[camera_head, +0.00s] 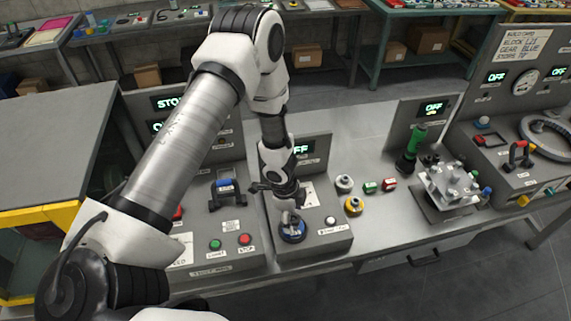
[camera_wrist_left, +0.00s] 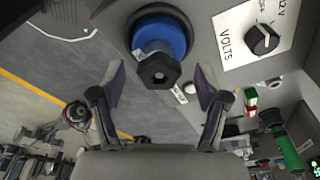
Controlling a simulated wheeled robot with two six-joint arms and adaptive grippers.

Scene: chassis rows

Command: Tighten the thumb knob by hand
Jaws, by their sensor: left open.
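A blue round collar with a black hexagonal knob (camera_wrist_left: 160,71) on its end stands out from a grey panel in the left wrist view; I take it for the thumb knob. In the head view its blue base (camera_head: 292,236) shows on the sloped front of the middle console, partly hidden by my gripper. My left gripper (camera_head: 290,214) is right over it, pointing down. In the left wrist view the open fingers (camera_wrist_left: 162,82) stand either side of the knob, with a visible gap on both sides. No contact shows. My right gripper does not show clearly in either view.
A VOLTS dial (camera_wrist_left: 264,40) sits beside the knob on the same panel. A white button (camera_head: 330,220) is to its right. A blue-handled part (camera_head: 224,187) stands on the console to the left. Small cylinders (camera_head: 354,206) and a metal fixture (camera_head: 452,188) stand on the bench to the right.

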